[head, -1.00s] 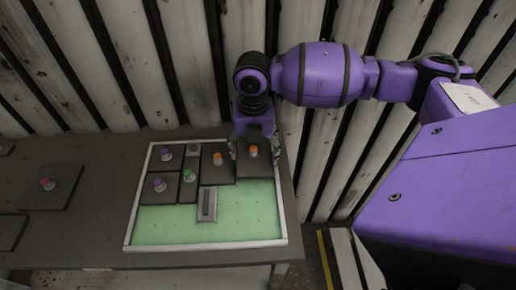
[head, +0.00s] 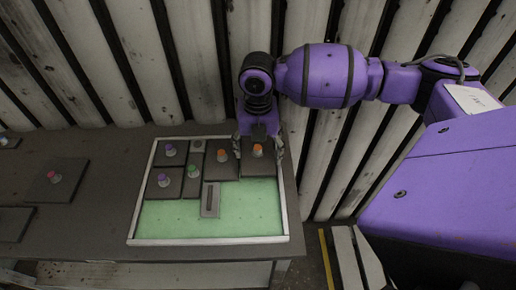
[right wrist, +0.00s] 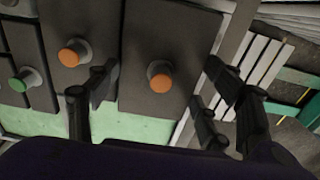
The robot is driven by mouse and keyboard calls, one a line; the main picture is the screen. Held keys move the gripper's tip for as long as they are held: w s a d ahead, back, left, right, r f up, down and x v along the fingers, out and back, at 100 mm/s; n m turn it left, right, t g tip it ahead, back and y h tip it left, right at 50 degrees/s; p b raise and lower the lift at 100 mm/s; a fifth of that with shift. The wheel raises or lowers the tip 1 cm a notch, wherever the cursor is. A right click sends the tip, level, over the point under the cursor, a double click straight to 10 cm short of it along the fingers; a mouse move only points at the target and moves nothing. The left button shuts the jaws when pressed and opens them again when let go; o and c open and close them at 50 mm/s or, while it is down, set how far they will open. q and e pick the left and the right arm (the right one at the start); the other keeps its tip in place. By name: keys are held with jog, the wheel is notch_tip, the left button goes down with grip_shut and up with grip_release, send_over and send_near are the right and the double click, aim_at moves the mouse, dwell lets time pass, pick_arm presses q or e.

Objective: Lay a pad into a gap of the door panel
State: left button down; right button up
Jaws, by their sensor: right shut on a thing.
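The door panel (head: 210,241) has a pale frame and a green floor, and lies on the dark table. Several dark pads with coloured knobs fill its far part. My right gripper (head: 259,150) is over the far right corner, its fingers either side of a dark pad with an orange knob (right wrist: 150,95). It is shut on this pad's sides. I cannot tell whether the pad rests on the panel floor. Another orange-knobbed pad (head: 221,168) lies just left of it. The near part of the green floor is bare. My left gripper is not in view.
A grey slotted block (head: 210,203) stands on the green floor. Left on the table lie a pad with a pink-red knob (head: 60,188) and a plain dark plate (head: 14,222). A ribbed wall rises behind. The table ends just right of the panel.

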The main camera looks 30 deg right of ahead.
dwell(0.3)
dwell(0.6)
jog(key=shift+f, duration=0.35)
dwell(0.4)
jog(key=shift+f, duration=0.35)
dwell(0.3)
jog(key=o, duration=1.5)
jog(key=shift+o, duration=0.2)
jog(key=shift+o, duration=0.6)
